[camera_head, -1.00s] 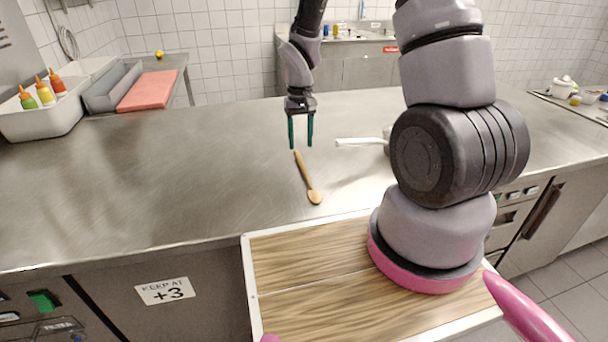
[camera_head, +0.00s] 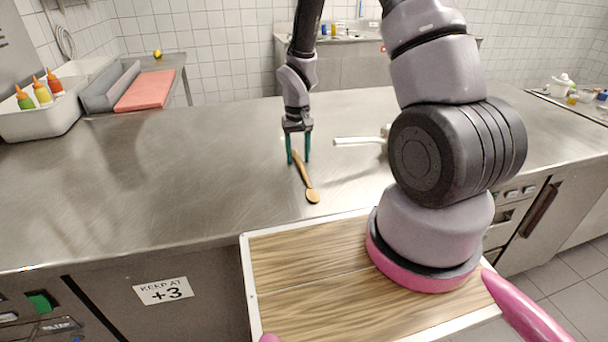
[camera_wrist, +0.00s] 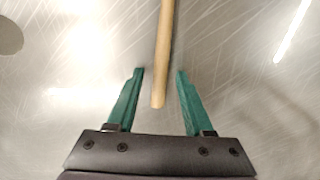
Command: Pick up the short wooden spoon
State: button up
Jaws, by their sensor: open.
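The short wooden spoon (camera_head: 305,181) lies on the steel counter (camera_head: 180,180), its bowl toward the front edge and its handle end pointing back. My gripper (camera_head: 298,162) is open, with its green fingers around the handle's far end in the head view. In the wrist view the handle (camera_wrist: 164,60) runs down between the two open fingers of my gripper (camera_wrist: 160,72), its end between them. The handle shows a gap to each finger. The spoon's bowl is outside the wrist view.
A white-handled object (camera_head: 358,141) lies to the right, partly hidden behind my arm. A white bin with sauce bottles (camera_head: 41,92) and a red board (camera_head: 147,90) stand at the far left. The counter left of the spoon is clear.

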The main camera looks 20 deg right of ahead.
grip_shut()
